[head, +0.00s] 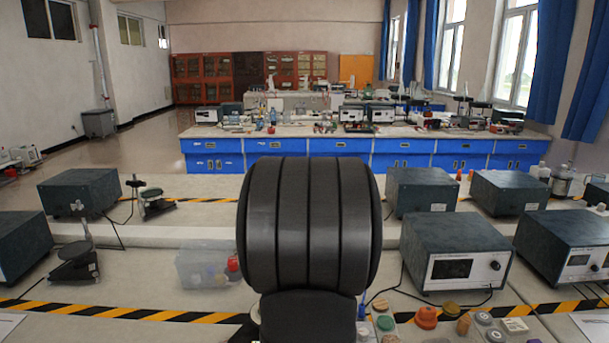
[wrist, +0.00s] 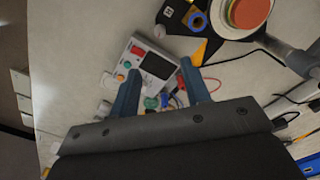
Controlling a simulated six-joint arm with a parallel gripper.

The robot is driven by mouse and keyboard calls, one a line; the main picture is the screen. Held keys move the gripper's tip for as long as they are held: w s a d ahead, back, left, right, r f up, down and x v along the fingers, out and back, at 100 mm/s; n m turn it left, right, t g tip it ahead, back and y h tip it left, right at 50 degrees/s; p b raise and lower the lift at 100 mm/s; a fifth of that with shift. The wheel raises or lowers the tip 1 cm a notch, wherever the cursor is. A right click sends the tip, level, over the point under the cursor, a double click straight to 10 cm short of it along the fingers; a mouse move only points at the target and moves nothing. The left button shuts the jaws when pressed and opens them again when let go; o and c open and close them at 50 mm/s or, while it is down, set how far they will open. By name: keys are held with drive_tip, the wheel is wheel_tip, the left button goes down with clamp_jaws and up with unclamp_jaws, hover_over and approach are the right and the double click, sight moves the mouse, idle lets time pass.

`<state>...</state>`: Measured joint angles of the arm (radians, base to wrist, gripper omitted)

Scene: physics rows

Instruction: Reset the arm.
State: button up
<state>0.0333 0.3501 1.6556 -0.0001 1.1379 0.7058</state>
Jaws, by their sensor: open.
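My gripper (wrist: 160,66) shows in the wrist view, with its two blue-grey fingers spread apart. I see nothing held between them. Beyond the fingertips lies a pale instrument box (wrist: 153,62) with a dark display and coloured knobs on the bench top. Whether the fingers touch it I cannot tell; they overlap it in the picture. In the head view my dark arm fills the middle and the gripper itself does not show.
In the wrist view, a red-topped round piece (wrist: 248,12) on a metal stand is at upper right, with loose wires near it. In the head view, meter boxes (head: 458,252) stand right, a clear bin (head: 200,270) left of my arm, and small coloured pieces (head: 427,317) lie at the front.

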wheel_tip(320, 180, down, 15)
drive_tip(key=shift+f, duration=0.1)
drive_tip(key=shift+r+n, duration=0.2)
drive_tip(key=shift+n, duration=0.6)
drive_tip(key=n, duration=1)
drive_tip(key=shift+r+n, duration=0.25)
drive_tip(key=shift+n, duration=0.05)
drive_tip(key=shift+r, duration=0.85)
